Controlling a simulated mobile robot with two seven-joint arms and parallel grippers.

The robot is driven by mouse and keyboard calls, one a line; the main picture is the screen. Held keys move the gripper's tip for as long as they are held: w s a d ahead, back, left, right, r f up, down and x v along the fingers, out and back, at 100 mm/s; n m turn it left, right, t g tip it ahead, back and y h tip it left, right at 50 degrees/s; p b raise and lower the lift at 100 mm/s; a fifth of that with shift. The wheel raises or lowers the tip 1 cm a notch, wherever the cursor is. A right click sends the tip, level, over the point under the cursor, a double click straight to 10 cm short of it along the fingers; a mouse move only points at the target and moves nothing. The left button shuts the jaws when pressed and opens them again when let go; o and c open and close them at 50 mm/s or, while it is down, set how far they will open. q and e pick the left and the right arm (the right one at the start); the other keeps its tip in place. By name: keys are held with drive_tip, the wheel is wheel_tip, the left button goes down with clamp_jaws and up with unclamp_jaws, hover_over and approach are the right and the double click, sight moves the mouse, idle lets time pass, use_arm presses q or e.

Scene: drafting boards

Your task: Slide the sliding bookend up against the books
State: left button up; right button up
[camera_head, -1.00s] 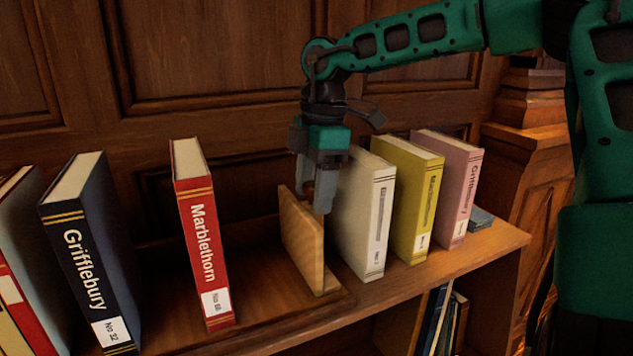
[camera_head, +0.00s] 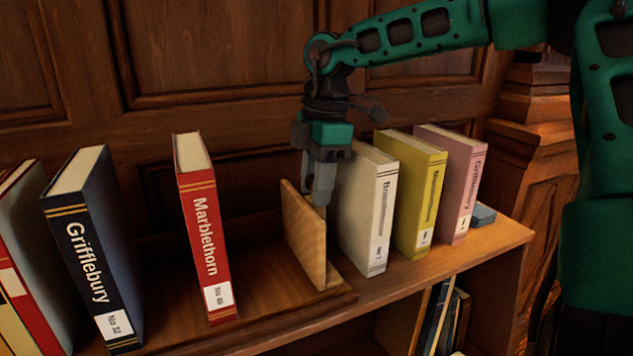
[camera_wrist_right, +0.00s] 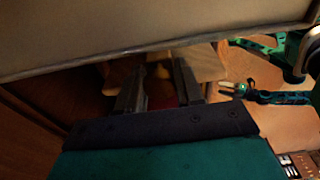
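The wooden bookend (camera_head: 305,240) stands upright on the shelf, between the red Marblethorn book (camera_head: 207,240) and the white book (camera_head: 362,215). A narrow gap shows between bookend and white book. The yellow book (camera_head: 418,200) and pink book (camera_head: 458,185) stand to its right. My right gripper (camera_head: 317,190) points down at the bookend's top edge; its tips are partly hidden. In the right wrist view its two fingers (camera_wrist_right: 160,92) are apart, with nothing clearly held between them. A dark gripper end, apparently my left (camera_wrist_right: 232,88), shows small there.
The dark Grifflebury book (camera_head: 95,260) and other books stand at the left. A wood-panelled wall (camera_head: 230,60) rises behind the shelf (camera_head: 440,268). A small blue-grey book (camera_head: 482,215) lies at the right end. Bare shelf lies between Marblethorn and the bookend.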

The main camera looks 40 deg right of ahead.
drive_tip(key=shift+c, duration=0.7)
drive_tip(key=shift+a, duration=0.1)
drive_tip(key=shift+w+a, duration=0.2)
drive_tip(key=shift+a, duration=0.3)
drive_tip(key=shift+w+a+b, duration=0.25)
drive_tip(key=shift+a+b, duration=0.05)
drive_tip(key=shift+a, duration=0.45)
drive_tip(key=shift+w+a+b, duration=0.25)
drive_tip(key=shift+a, duration=0.55)
drive_tip(key=shift+w+a+b, duration=0.25)
drive_tip(key=shift+a+b, duration=0.05)
drive_tip(key=shift+a, duration=0.45)
drive_tip(key=w+a, duration=0.1)
drive_tip(key=a, duration=0.4)
drive_tip(key=shift+w+a, duration=0.4)
